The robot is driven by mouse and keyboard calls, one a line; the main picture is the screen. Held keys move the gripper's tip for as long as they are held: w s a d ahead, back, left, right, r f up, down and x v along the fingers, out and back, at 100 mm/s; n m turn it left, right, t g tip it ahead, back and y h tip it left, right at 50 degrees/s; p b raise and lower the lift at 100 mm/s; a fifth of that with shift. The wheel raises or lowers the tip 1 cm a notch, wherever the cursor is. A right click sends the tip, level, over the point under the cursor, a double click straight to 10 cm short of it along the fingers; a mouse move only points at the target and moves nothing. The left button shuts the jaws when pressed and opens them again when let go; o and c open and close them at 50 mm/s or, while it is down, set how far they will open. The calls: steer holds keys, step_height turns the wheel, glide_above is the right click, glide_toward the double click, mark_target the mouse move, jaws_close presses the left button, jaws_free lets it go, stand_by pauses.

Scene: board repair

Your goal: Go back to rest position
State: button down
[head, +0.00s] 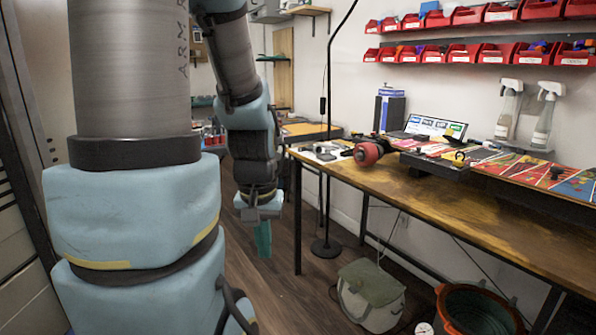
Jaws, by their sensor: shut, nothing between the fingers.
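My gripper (263,240) hangs at the end of my arm, pointing down, left of the workbench and clear of it. Its teal fingers are together, with nothing seen between them. My upper arm fills the left of the head view and hides what is behind it.
A green-grey bag (370,292) and an orange bucket (450,322) stand on the floor below the bench. A thin black lamp stand (326,247) rises near the bench's left end. Spray bottles (507,110) stand at the back. Wooden floor (290,290) is open beneath my gripper.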

step_height(320, 180, up, 15)
steer(key=p, duration=1.2)
steer(key=shift+p, duration=0.35)
